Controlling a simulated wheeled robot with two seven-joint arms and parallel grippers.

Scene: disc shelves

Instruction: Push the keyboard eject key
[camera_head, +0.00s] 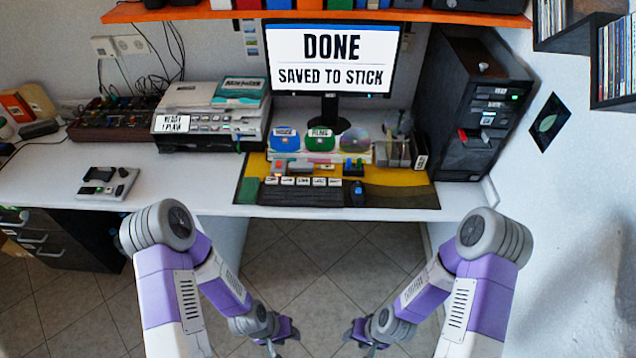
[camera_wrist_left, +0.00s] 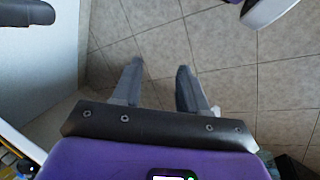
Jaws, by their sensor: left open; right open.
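The keyboard (camera_head: 301,195) lies dark on the yellow and dark desk mat (camera_head: 405,196), at the desk's front edge below the monitor. A row of white labelled keys or tags (camera_head: 303,181) stands along its back; their lettering is too small to read. The monitor (camera_head: 333,60) reads "DONE SAVED TO STICK". My left gripper (camera_head: 272,345) hangs low over the floor in front of the desk, open and empty. Its two fingers also show apart in the left wrist view (camera_wrist_left: 158,85). My right gripper (camera_head: 368,342) is likewise low over the floor, open, away from the keyboard.
A black computer tower (camera_head: 470,105) stands right of the mat, with a red item at its front. A mouse (camera_head: 357,193) is right of the keyboard. Discs and labelled holders (camera_head: 321,139) stand behind. A disc device (camera_head: 205,123) is left. The white desk (camera_head: 180,182) has free room at left.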

